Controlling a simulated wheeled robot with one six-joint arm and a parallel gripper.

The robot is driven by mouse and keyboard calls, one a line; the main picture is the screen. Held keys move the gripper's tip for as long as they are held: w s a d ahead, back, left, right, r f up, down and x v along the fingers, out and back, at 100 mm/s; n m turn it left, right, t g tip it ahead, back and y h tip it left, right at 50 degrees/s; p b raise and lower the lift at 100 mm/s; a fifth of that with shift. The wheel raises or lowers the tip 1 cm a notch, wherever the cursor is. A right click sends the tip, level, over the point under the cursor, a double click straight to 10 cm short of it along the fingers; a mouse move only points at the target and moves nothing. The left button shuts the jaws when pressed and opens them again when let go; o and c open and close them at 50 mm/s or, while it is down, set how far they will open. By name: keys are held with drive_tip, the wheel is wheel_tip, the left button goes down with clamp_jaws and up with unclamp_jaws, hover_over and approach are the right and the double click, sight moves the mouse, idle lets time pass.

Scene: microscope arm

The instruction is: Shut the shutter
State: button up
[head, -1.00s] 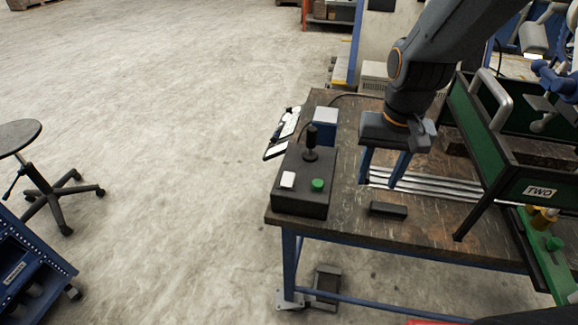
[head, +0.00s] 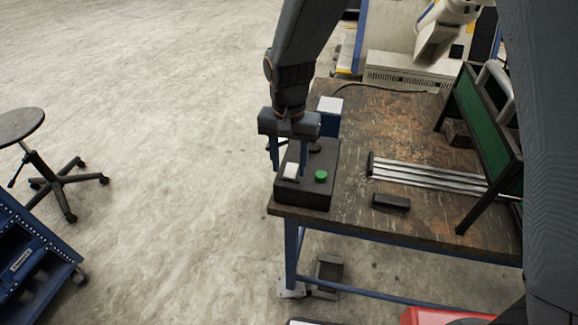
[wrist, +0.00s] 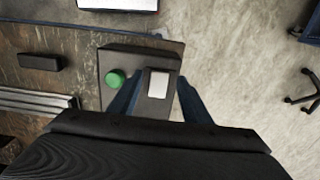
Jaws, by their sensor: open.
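A dark control box (head: 318,198) sits at the near left corner of the workbench. It has a white button or switch (head: 291,170) and a round green button (head: 320,176) on top. My gripper (head: 289,168) is open, fingers down, over the left side of the box. In the wrist view the white button (wrist: 158,83) lies between the two blue fingers, and the green button (wrist: 115,78) is left of them. I cannot tell whether the fingertips touch the box. The joystick is mostly hidden behind my gripper. No part is clearly recognisable as a shutter.
A black block (head: 391,202) and several metal rods (head: 425,176) lie right of the box. A blue-and-white box (head: 330,112) stands behind it. A green-sided rack (head: 470,125) is at the right.

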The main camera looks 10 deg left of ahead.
drive_tip(key=shift+f, duration=1.05)
drive_tip(key=c, duration=1)
drive_tip(key=shift+w+d+r+g+p, duration=0.15)
drive_tip(key=shift+w+g+p, duration=0.2)
drive_tip(key=shift+g+p, duration=0.3)
drive_tip(key=shift+c, duration=0.2)
drive_tip(key=shift+w+r+g, duration=0.1)
drive_tip(key=shift+w+g, duration=0.1)
drive_tip(key=shift+g, duration=0.65)
drive_tip(key=shift+w+g, duration=0.2)
drive_tip(key=shift+g, duration=0.6)
drive_tip(key=o, duration=1)
drive_tip(key=shift+o, duration=0.2)
drive_tip(key=b+v, duration=0.2)
drive_tip(key=v, duration=0.5)
drive_tip(key=shift+r+b, duration=0.35)
drive_tip(key=shift+r, duration=0.05)
